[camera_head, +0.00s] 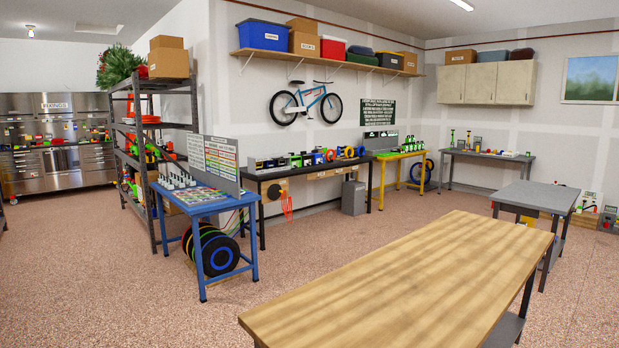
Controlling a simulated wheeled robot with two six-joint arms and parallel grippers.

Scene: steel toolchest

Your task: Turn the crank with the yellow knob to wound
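I cannot make out the crank with the yellow knob in the head view. Small coloured items stand on several benches and on the steel toolchest (55,168) at the far left, too small to tell apart. Some yellow spots show among them, but none is clearly a knob on a crank. Neither of my grippers is in view.
A wooden table (400,285) fills the near right. A blue bench (205,204) stands left of centre, beside a dark shelf rack (151,222). A black bench (262,226), yellow bench (381,184) and grey table (537,195) stand farther back. Open speckled floor (90,270) lies at left.

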